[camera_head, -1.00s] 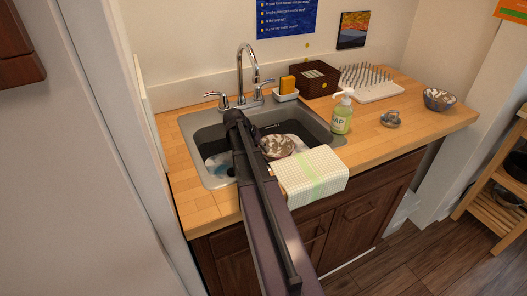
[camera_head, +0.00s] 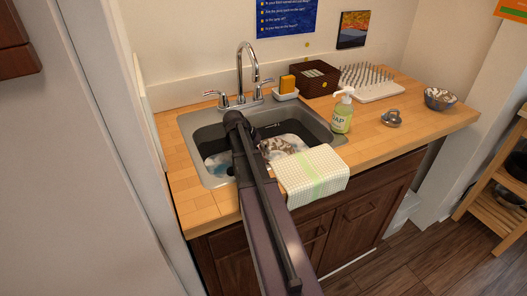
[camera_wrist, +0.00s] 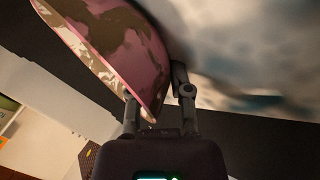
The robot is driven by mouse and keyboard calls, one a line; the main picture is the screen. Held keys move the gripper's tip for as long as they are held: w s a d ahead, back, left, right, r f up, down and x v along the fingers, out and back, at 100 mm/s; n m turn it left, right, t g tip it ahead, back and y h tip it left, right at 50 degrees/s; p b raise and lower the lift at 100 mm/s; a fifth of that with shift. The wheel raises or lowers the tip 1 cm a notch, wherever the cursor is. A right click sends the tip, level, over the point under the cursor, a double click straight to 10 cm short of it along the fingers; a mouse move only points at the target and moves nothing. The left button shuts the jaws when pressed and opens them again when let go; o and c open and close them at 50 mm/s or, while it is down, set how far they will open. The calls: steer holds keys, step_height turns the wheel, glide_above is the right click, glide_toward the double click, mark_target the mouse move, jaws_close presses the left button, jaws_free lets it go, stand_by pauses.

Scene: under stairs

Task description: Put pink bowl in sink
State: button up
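The pink bowl (camera_wrist: 125,45), with brown and white camouflage patches, fills the upper left of the wrist view, tilted. My gripper (camera_wrist: 158,105) has a finger on each side of the bowl's wall near the rim and is shut on it. In the head view the bowl (camera_head: 276,147) shows as a patterned patch inside the sink (camera_head: 190,126), partly behind my arm and the towel. My gripper is hidden there behind my arm. I cannot tell whether the bowl touches the sink bottom.
A checked towel (camera_head: 312,175) hangs over the sink's front edge. A faucet (camera_head: 243,70) stands behind the sink. A soap bottle (camera_head: 342,113), a metal object (camera_head: 391,118), a sponge holder (camera_head: 285,94), a basket (camera_head: 315,78), a drying rack (camera_head: 370,85) and another bowl (camera_head: 439,99) stand on the counter.

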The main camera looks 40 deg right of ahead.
steer(key=shift+o, duration=0.4)
steer(key=shift+r, duration=0.2)
steer(key=shift+r+p, duration=0.7)
steer(key=shift+p, duration=0.25)
steer(key=p+v, duration=0.9)
steer(key=v, duration=0.2)
steer(key=shift+a, duration=0.3)
steer(key=shift+w+r, duration=0.15)
steer(key=shift+r, duration=0.05)
